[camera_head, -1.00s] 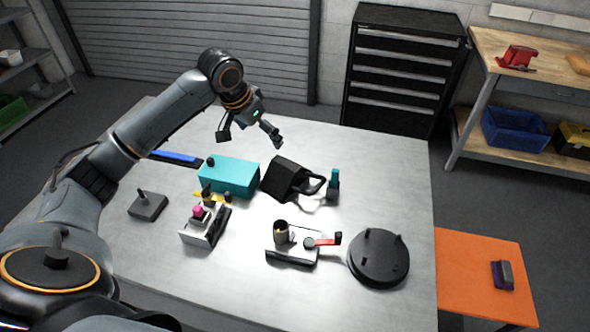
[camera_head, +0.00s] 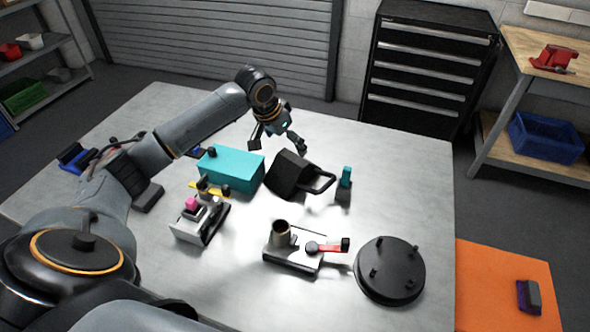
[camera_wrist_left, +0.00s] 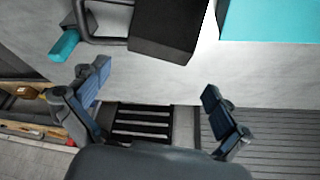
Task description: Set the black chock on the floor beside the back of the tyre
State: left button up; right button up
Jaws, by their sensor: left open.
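The black chock (camera_head: 290,175), a dark block with a loop handle on its right, lies on the grey table beside a teal box. In the left wrist view the chock (camera_wrist_left: 165,32) is at the top, with its handle to the left. My left gripper (camera_head: 278,144) is open and empty, just beyond the chock on its far side. Its two spread fingers (camera_wrist_left: 157,98) show in the left wrist view, apart from the chock. The tyre is not in view, and neither is my right gripper.
The teal box (camera_head: 231,168) and a small teal-topped item (camera_head: 344,184) flank the chock. A black studded disc (camera_head: 390,270) and a red-handled fixture (camera_head: 295,250) lie nearer. An orange surface (camera_head: 500,285) is at lower right. The far table area is clear.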

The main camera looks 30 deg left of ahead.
aim_at(293, 157)
pick_arm(q)
jog(key=x, duration=0.4)
jog(key=p+x, duration=0.1)
jog(key=x, duration=0.2)
jog(key=shift+s+f+p, duration=0.15)
jog(key=shift+s+p, duration=0.15)
jog(key=shift+p, duration=0.1)
jog(key=shift+w+f, duration=0.25)
jog(key=shift+f, duration=0.3)
jog(key=shift+r, duration=0.1)
jog(key=c, duration=1.4)
jog(key=shift+r, duration=0.15)
jog(key=shift+c, duration=0.4)
